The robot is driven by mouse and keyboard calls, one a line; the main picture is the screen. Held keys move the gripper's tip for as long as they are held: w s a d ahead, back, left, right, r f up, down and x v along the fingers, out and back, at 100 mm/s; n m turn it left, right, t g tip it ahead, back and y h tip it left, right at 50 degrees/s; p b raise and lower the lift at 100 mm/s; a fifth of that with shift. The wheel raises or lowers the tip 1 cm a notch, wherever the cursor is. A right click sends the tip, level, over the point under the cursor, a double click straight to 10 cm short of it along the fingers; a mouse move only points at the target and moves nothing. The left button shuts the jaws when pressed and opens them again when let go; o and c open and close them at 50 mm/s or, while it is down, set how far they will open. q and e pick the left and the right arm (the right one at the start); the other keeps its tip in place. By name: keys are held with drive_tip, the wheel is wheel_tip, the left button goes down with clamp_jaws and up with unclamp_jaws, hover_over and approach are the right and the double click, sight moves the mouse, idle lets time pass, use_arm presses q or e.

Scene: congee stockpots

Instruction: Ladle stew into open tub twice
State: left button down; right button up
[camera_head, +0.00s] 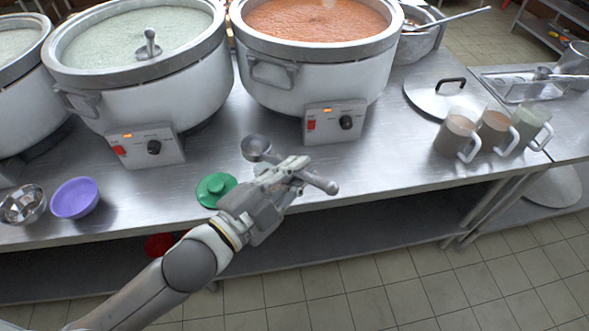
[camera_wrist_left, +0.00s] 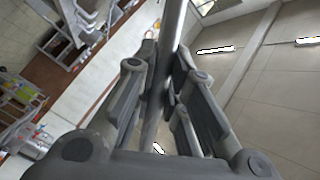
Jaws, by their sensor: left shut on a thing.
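My left gripper (camera_head: 285,178) is shut on the handle of a metal ladle above the front edge of the steel counter. The ladle's bowl (camera_head: 256,147) points toward the pots, and its handle end sticks out to the right. In the left wrist view the handle (camera_wrist_left: 170,35) runs between the two fingers (camera_wrist_left: 162,95). Orange-red stew (camera_head: 315,20) fills the large pot (camera_head: 315,72) at the back middle. An open purple bowl-like tub (camera_head: 75,198) stands at the front left. I cannot tell what is in the ladle. My right gripper is not in view.
A pot of pale green congee (camera_head: 130,40) with a knobbed metal piece stands left of the stew. A green lidded item (camera_head: 215,188) lies near my gripper, a steel bowl (camera_head: 22,204) at far left. Mugs (camera_head: 457,135) and a pot lid (camera_head: 440,95) stand right. The counter's front middle-right is clear.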

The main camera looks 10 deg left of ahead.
use_arm(q)
drive_tip(key=shift+r, duration=0.45)
idle(0.5)
wheel_tip(320, 180, up, 5)
drive_tip(key=p, duration=0.5)
drive_tip(key=shift+r, duration=0.15)
